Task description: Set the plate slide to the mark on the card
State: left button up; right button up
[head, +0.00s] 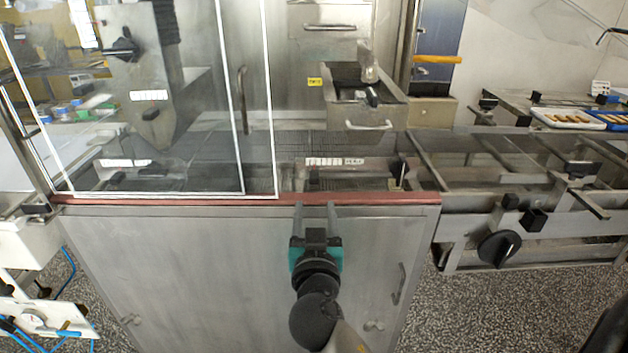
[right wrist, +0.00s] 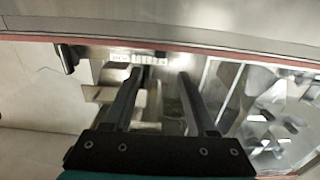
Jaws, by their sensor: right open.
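My right gripper (head: 318,208) is open and empty at the red front edge of the machine, with its fingers pointing inward. Beyond it inside the machine is a white marked strip (head: 335,161), which also shows in the right wrist view (right wrist: 140,58). A small dark upright handle (head: 398,174) stands to the right of this strip; I cannot tell for sure whether it belongs to the plate slide. The gripper is apart from it. A small yellow card (head: 314,82) is on the steel panel behind; its marking is too small to read. My left gripper is not in view.
Sliding glass panes (head: 205,100) cover the machine's left part; the opening on the right is uncovered. The red edge (head: 370,199) runs along the front. A steel hopper (head: 375,105) stands behind. A conveyor frame with a black knob (head: 497,250) is at right.

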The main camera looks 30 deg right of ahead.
aim_at(315, 182)
jog(key=x, duration=1)
grip_shut()
dwell(1.3)
